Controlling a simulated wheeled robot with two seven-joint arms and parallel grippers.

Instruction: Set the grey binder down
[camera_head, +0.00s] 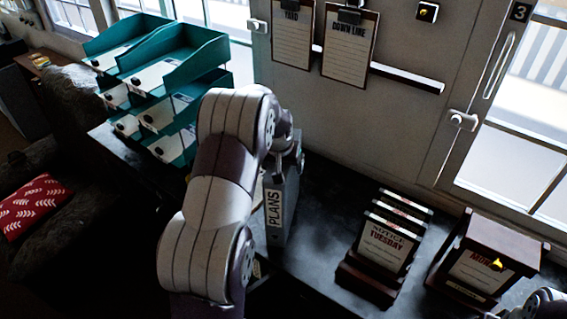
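The grey binder (281,212), with a white spine label reading PLANS, is upright above or on the dark desk (325,200), in the middle of the view. I cannot tell whether its lower edge touches the desk. My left gripper (291,160) is at the binder's top edge and appears shut on it. My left arm hides most of the fingers and the binder's left side. Only a bit of my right arm shows at the bottom right corner; its gripper is out of view.
Teal letter trays (165,70) holding papers stand at the left. A rack of notice cards (385,245) and a dark wooden box (485,262) stand to the right. Clipboards (347,45) hang on the wall behind. Bare desk shows between binder and card rack.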

